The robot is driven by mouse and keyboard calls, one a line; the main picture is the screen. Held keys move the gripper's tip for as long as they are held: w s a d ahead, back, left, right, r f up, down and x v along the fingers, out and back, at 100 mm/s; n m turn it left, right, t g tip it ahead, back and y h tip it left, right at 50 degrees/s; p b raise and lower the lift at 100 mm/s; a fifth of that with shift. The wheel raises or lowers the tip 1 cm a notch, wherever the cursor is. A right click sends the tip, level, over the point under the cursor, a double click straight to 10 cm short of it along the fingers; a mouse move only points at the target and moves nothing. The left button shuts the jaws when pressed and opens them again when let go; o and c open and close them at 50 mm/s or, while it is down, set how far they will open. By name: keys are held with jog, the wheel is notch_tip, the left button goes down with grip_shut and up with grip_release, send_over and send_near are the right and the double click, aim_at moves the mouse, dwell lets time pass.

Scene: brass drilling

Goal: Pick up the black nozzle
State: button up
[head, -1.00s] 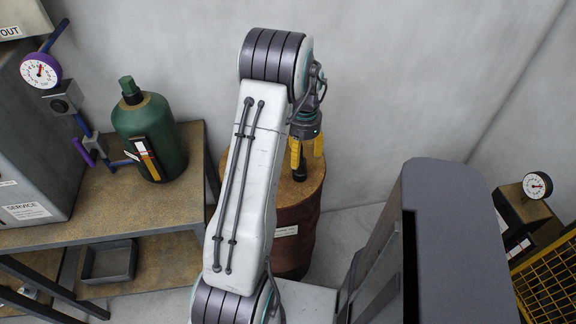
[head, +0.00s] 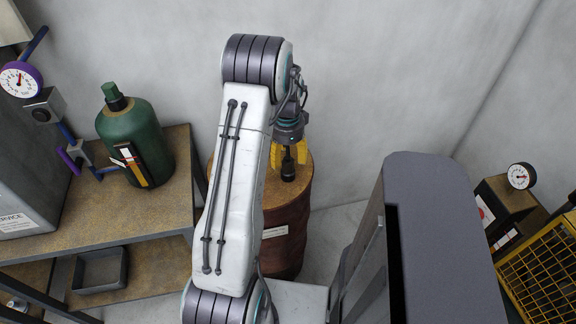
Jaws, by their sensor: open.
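The black nozzle (head: 288,170) stands upright on top of the rusty drum (head: 304,192), near the middle of the head view. My gripper (head: 289,160) has yellow fingers and points down over the drum top. Its fingers are spread, one on either side of the nozzle's upper part. I cannot tell whether a finger touches the nozzle. My white arm link hides the left part of the drum.
A green bottle (head: 133,138) stands on the brown bench (head: 130,215) to the left. A grey cabinet (head: 436,235) rises close on the right of the drum. A yellow mesh crate (head: 545,270) and a dial gauge (head: 521,176) are at far right.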

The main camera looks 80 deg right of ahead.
aim_at(288, 167)
jog(key=shift+s+f+p, duration=0.1)
jog(key=shift+f+p, duration=0.3)
jog(key=shift+f, duration=2.1)
jog(key=shift+c, duration=0.3)
grip_shut()
